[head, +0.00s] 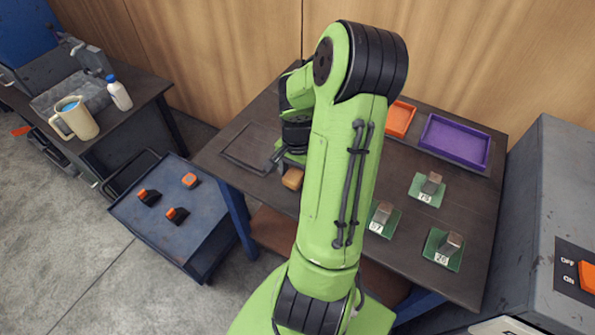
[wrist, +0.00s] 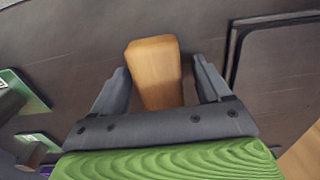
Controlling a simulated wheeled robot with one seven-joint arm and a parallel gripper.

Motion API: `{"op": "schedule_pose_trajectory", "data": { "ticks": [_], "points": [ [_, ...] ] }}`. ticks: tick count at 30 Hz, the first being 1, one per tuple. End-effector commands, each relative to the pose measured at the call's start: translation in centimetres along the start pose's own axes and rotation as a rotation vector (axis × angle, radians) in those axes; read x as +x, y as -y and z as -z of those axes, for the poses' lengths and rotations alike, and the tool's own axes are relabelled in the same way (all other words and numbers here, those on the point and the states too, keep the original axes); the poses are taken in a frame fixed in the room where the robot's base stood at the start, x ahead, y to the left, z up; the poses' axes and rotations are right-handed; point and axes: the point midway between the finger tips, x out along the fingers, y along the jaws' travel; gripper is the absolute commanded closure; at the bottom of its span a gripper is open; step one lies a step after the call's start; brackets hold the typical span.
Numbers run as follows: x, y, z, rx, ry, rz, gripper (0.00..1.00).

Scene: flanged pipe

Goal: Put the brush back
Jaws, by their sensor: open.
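A wooden block-shaped thing, which I take to be the brush (head: 292,178), is on the dark table (head: 480,250) near its front left part. No bristles show. In the wrist view the brush (wrist: 155,72) lies between the two fingers of my gripper (wrist: 161,64), with a gap on each side. My gripper (head: 279,160) is open around it and not closed on it. A dark rectangular outline (head: 232,163) marks the tabletop to the left of my gripper, and it also shows at the right of the wrist view (wrist: 233,58). It is empty where visible.
An orange tray (head: 401,119) and a purple tray (head: 455,143) stand at the back right. Several green plates with metal blocks, such as this one (head: 428,189), lie on the right. A blue cart (head: 185,232) stands lower left. My arm hides the table's middle.

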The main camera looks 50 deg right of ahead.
Motion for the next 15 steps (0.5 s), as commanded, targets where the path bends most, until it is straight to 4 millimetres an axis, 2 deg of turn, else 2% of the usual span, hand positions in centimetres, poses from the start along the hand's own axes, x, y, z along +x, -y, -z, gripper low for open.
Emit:
{"op": "schedule_pose_trajectory", "data": {
  "ticks": [4,12,15],
  "points": [
    [-2.3,0.0,0.1,0.001,-0.005,0.001,0.23],
    [-9.7,0.1,0.1,-0.001,-0.005,0.002,0.23],
    [-11.3,0.0,0.1,0.000,-0.003,0.001,0.23]
  ]
}}
